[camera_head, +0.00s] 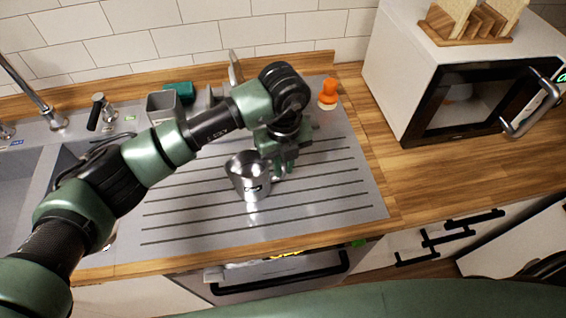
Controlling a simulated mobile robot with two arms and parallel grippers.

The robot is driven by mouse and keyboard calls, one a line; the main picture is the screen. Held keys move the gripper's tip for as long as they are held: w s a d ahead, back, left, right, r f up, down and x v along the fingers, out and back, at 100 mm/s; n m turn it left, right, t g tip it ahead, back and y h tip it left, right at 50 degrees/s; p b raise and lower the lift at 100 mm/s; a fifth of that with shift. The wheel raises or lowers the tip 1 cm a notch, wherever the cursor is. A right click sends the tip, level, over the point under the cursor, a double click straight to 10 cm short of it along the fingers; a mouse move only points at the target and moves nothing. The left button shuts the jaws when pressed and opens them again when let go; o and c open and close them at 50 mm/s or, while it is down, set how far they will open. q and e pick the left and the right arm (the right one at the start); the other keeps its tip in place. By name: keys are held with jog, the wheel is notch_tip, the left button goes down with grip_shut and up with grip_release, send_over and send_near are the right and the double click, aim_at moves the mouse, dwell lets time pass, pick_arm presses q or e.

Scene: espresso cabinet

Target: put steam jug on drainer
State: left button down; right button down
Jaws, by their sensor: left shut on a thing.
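The steam jug (248,178) is a shiny metal pitcher, upright at the middle of the grey ribbed drainer (330,205). Its base appears to be on or just above the drainer; I cannot tell which. My left gripper (279,168) reaches down over the drainer from the left and is shut on the jug's handle, at the jug's right side. The fingertips are partly hidden by the handle and the wrist. My right gripper is not in view.
A sink (30,185) with a tap (40,105) is at the left. A grey container (165,106), a green sponge (180,89) and an orange-topped bottle (328,93) stand at the drainer's back. A microwave (430,70) stands on the wooden counter at right. The drainer's front right is clear.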

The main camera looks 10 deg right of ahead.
pick_arm(q)
jog(key=shift+f, duration=0.2)
jog(key=c, duration=1.4)
grip_release()
jog(key=shift+r, duration=0.1)
jog(key=shift+r, duration=0.1)
jog(key=shift+r, duration=0.15)
notch_tip(320, 180, up, 11)
jog(key=b, duration=0.4)
jog(key=shift+f, duration=0.2)
jog(key=shift+r, duration=0.6)
